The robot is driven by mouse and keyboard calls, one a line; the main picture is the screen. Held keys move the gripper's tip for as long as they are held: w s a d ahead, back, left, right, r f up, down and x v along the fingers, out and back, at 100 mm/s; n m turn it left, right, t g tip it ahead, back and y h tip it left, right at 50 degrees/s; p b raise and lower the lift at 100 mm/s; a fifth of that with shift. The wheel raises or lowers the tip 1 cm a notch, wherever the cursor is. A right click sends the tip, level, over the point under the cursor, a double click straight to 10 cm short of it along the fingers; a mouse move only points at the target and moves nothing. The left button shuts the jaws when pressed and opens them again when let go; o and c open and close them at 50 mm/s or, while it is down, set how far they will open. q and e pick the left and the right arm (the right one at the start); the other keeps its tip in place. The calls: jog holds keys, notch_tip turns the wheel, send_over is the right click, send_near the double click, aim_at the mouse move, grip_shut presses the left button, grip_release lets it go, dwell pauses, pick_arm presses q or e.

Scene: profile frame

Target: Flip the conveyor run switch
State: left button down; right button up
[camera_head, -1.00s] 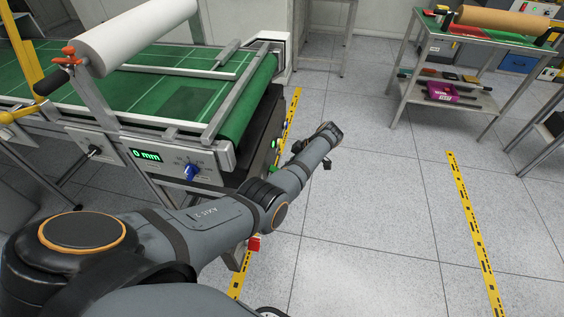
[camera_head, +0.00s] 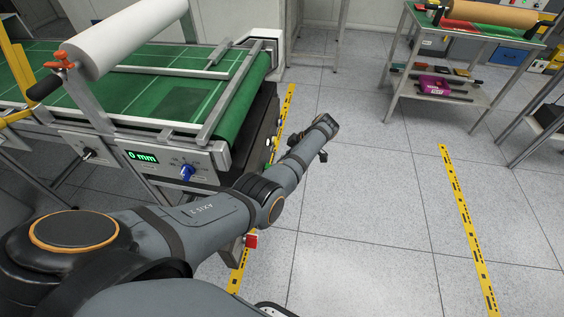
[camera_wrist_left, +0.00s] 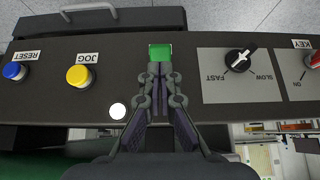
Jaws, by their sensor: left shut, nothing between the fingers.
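The control panel (camera_wrist_left: 205,110) on the conveyor's end fills the left wrist view, with its labels upside down. A green switch (camera_wrist_left: 160,52) sits on it, straight beyond my left gripper's fingertips (camera_wrist_left: 160,72). The fingers are shut with nothing between them. Whether the tips touch the switch I cannot tell. In the head view my left arm (camera_head: 215,205) reaches past the conveyor's end, and its fingers cannot be made out there. The conveyor (camera_head: 205,150) has a green belt (camera_head: 185,102). My right gripper is in no view.
The panel also carries a blue RESET button (camera_wrist_left: 14,71), a yellow JOG button (camera_wrist_left: 79,76), a white round piece (camera_wrist_left: 117,111), a black FAST/SLOW knob (camera_wrist_left: 238,60) and a red key switch (camera_wrist_left: 314,60). A shelved cart (camera_head: 460,60) stands right. Floor between is clear.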

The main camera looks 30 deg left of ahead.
pick_arm(q)
jog(key=v, duration=1.1)
jog(key=shift+r, duration=0.15)
jog(key=shift+w, duration=0.1)
